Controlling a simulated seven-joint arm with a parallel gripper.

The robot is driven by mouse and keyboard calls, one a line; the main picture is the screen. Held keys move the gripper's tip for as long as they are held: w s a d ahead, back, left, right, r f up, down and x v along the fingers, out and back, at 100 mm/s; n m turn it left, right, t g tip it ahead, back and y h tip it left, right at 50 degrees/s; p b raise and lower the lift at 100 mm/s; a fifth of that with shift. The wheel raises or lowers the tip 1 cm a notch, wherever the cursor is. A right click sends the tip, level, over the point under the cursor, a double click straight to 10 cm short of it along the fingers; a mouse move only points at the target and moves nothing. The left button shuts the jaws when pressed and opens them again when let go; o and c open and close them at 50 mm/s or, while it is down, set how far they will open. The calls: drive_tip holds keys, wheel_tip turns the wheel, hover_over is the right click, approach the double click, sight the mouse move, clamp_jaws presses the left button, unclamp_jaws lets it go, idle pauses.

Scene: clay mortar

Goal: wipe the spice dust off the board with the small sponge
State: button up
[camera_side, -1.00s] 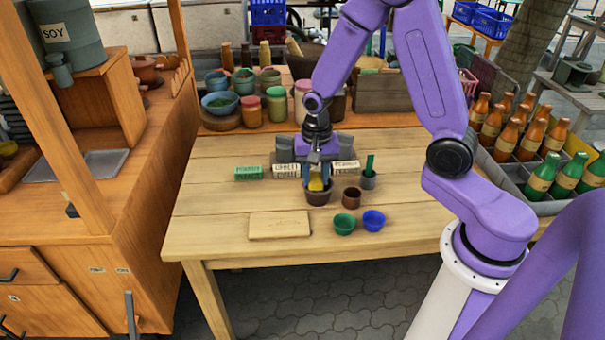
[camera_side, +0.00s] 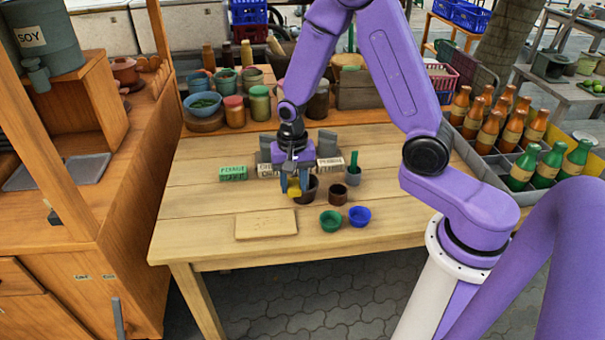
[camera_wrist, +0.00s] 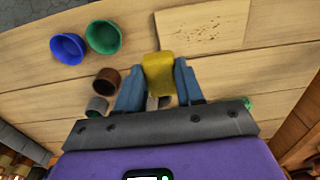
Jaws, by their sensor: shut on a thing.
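The yellow sponge (camera_side: 294,192) is held between the fingers of my gripper (camera_side: 293,186), which is shut on it. It hangs just left of the dark mortar bowl (camera_side: 309,189) in the side view. The wrist view also shows the sponge (camera_wrist: 158,72) between the two blue-grey fingertips (camera_wrist: 158,80). The pale wooden board (camera_side: 266,225) lies flat at the front of the table, in front and left of the gripper. In the wrist view, dark dust specks are scattered on the board (camera_wrist: 222,32), whose edge lies close to the sponge in the picture.
A green bowl (camera_side: 331,221), a blue bowl (camera_side: 360,217) and a brown cup (camera_side: 338,195) stand right of the board. A grey cup (camera_side: 353,176) holds something green. Labelled blocks, including a green one (camera_side: 233,173), stand behind. The table's left part is clear.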

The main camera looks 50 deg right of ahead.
drive_tip(key=shift+w+a+f, duration=0.5)
drive_tip(key=shift+a+f, duration=0.45)
drive_tip(key=shift+f, duration=0.2)
hover_over(287, 222)
drive_tip(key=shift+s+a+f, duration=0.1)
drive_tip(key=shift+f, duration=3.05)
drive_tip(key=shift+w+a+f, duration=0.25)
drive_tip(key=shift+w+f, duration=0.1)
drive_tip(key=shift+f, duration=0.2)
drive_tip(key=shift+c, duration=0.3)
drive_tip(key=shift+w+a+f, duration=0.2)
drive_tip(key=shift+w+a, duration=0.3)
drive_tip(key=shift+a, duration=0.05)
drive_tip(key=shift+w+a+r, duration=0.15)
drive_tip(key=shift+w+a, duration=0.1)
drive_tip(key=shift+a, duration=0.05)
drive_tip(key=shift+w+a, duration=1.05)
drive_tip(key=shift+w, duration=0.05)
drive_tip(key=shift+w+a, duration=1.9)
drive_tip(key=shift+a, duration=0.05)
drive_tip(key=shift+s+d, duration=4.05)
drive_tip(key=shift+d, duration=0.1)
wheel_tip(287, 222, up, 8)
